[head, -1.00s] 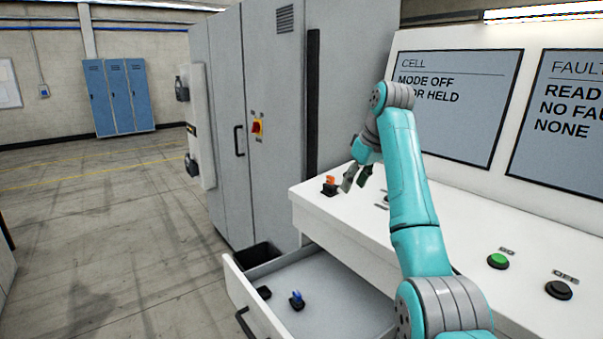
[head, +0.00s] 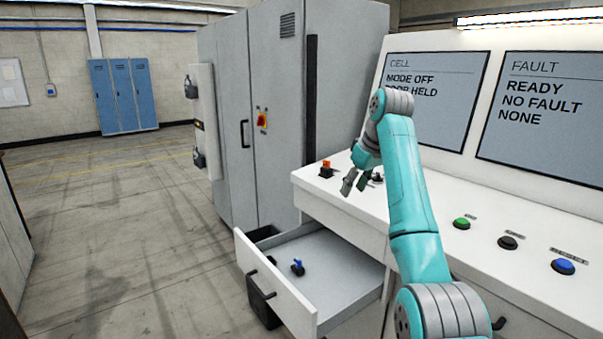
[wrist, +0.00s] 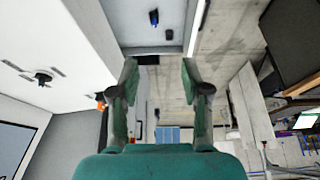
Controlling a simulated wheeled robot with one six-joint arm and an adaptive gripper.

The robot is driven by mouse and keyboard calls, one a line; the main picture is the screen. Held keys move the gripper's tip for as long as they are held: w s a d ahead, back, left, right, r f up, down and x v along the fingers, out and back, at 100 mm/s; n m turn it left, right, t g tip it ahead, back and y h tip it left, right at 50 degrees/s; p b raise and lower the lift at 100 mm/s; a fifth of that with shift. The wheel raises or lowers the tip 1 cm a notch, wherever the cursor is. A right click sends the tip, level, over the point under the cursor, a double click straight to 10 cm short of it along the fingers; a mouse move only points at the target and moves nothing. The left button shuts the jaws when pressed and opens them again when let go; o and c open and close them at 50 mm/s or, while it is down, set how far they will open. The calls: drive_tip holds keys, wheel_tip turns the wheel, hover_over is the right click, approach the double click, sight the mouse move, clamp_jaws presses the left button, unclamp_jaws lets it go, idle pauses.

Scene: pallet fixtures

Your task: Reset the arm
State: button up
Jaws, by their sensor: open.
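My teal arm reaches up and over the white console (head: 420,200) in the head view. My gripper (head: 356,186) hangs at its end, open, with nothing between the fingers. It is above the console's left front edge, to the right of an orange-topped switch (head: 326,169). In the wrist view the two fingers of my gripper (wrist: 160,78) are spread apart, with floor and part of the drawer showing beyond them.
An open drawer (head: 345,283) juts out below the console and holds a blue-handled item (head: 298,267). Green (head: 462,223), black (head: 508,242) and blue (head: 563,266) buttons line the console. A grey cabinet (head: 280,120) stands behind. Floor at left is clear.

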wheel_tip(320, 180, down, 31)
drive_tip(key=s+m+t, duration=0.2)
drive_tip(key=s+d+f+m+t+h, duration=0.1)
drive_tip(key=s+d+f+m+t, duration=0.15)
drive_tip(key=s+f, duration=1.75)
drive_tip(key=s+d+f+m+t+h, duration=0.15)
drive_tip(key=s+t, duration=0.25)
drive_tip(key=s, duration=2.4)
drive_tip(key=s+d+r+m+t, duration=0.1)
drive_tip(key=s+r+t, duration=0.1)
drive_tip(key=s+r, duration=1.6)
drive_tip(key=shift+v, duration=1.05)
